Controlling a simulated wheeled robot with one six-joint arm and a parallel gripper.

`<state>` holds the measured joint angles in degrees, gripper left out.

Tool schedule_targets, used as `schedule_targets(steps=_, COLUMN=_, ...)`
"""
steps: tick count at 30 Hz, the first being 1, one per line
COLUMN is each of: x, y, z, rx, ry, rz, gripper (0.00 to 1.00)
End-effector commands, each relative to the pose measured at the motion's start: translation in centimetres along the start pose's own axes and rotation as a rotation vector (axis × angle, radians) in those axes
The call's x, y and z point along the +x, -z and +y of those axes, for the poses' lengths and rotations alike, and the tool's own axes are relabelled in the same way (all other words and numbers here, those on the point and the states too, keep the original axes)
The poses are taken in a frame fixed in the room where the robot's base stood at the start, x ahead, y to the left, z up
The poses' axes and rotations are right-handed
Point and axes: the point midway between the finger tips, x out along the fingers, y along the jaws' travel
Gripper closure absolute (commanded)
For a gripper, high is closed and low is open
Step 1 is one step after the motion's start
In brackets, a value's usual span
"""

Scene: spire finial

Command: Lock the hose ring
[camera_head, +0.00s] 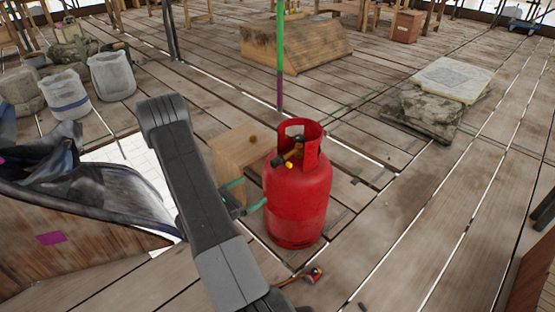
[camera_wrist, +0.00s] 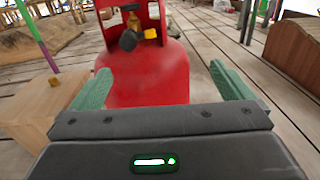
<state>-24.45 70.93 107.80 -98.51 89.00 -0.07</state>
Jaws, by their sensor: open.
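A red gas cylinder (camera_head: 297,200) stands upright on the plank floor. Inside its collar is a brass valve (camera_head: 294,152) with a black part (camera_head: 276,162) and a small yellow piece (camera_head: 289,165). The wrist view shows the brass valve (camera_wrist: 134,21), black part (camera_wrist: 128,40) and yellow piece (camera_wrist: 150,34) up close. I cannot tell which piece is the hose ring. My gripper (camera_wrist: 162,80) is open and empty, its green fingers spread low before the cylinder, below the valve. In the head view my gripper (camera_head: 250,196) is left of the cylinder; contact is unclear.
A wooden box (camera_head: 232,150) with a small brass piece (camera_head: 253,138) on top stands behind left. A red-and-brass fitting (camera_head: 314,274) lies on the floor in front. A green-and-purple pole (camera_head: 280,60) rises behind the cylinder. Planks to the right are mostly clear.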

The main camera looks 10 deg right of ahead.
Motion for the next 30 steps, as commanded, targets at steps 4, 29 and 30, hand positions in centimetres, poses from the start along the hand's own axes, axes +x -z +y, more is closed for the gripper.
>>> schedule_targets(steps=4, x=-0.5, y=0.8, z=0.9, rx=-0.021, ry=-0.051, rz=-0.013, gripper=0.0)
schedule_targets(steps=29, x=9.2, y=0.7, z=1.4, rx=-0.021, ry=-0.052, rz=-0.014, gripper=0.0)
schedule_targets(steps=30, x=9.3, y=0.7, z=1.5, rx=-0.021, ry=-0.052, rz=-0.013, gripper=0.0)
